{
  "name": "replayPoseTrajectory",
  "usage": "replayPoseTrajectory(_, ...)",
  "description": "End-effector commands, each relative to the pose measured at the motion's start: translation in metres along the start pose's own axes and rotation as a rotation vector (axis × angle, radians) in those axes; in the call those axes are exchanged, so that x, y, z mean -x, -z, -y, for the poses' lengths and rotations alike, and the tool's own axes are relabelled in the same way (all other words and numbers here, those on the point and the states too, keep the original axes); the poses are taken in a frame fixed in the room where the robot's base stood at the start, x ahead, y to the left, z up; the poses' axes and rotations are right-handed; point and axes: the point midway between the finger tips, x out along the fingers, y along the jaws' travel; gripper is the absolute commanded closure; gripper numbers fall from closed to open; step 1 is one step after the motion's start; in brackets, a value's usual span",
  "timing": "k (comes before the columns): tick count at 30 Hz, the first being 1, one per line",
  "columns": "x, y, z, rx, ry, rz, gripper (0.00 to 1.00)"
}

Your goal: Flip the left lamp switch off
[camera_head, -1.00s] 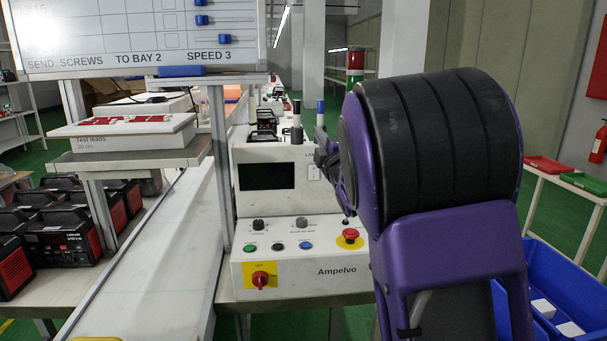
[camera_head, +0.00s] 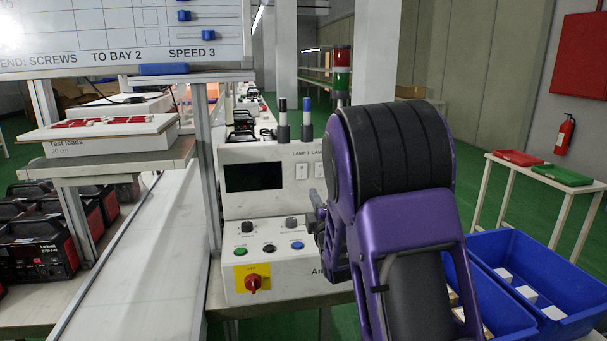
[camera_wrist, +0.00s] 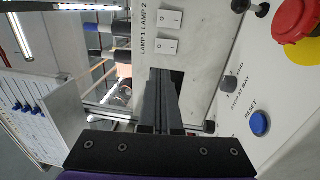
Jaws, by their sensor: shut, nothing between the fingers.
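A white control box (camera_head: 270,205) stands on the bench in the head view. Its upper face holds two white rocker switches, the left one, LAMP 1 (camera_head: 302,171), and LAMP 2 (camera_head: 319,170). In the wrist view the picture is turned sideways: the LAMP 1 switch (camera_wrist: 166,46) is below the LAMP 2 switch (camera_wrist: 170,18). Both carry O and I marks; which way each is tipped is too small to tell. My gripper (camera_wrist: 160,72) is shut and empty, its tips close to the LAMP 1 switch in the picture. Contact cannot be told. In the head view my arm hides most of the gripper.
Beside the switches is a dark display (camera_head: 254,177). Below are knobs, push buttons including a blue one (camera_wrist: 260,123), a red emergency stop (camera_wrist: 294,20) and a red rotary switch (camera_head: 252,282). Blue bins (camera_head: 550,270) stand at the right.

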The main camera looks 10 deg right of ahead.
Motion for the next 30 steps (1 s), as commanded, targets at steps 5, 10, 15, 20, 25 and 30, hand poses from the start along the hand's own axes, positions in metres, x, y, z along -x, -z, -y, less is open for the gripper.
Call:
replayPoseTrajectory(5, -0.019, 0.0, 0.0, 0.0, -0.001, 0.0, 1.0)
replayPoseTrajectory(10, -0.052, 0.0, 0.0, -0.001, -0.002, 0.0, 1.0)
replayPoseTrajectory(15, -0.085, 0.0, 0.0, -0.001, -0.001, 0.0, 1.0)
replayPoseTrajectory(20, -0.112, 0.0, 0.001, -0.001, -0.001, 0.0, 1.0)
replayPoseTrajectory(25, -0.13, 0.0, 0.001, -0.001, 0.001, 0.0, 1.0)
replayPoseTrajectory(30, -0.138, 0.0, 0.0, -0.001, 0.0, 0.0, 1.0)
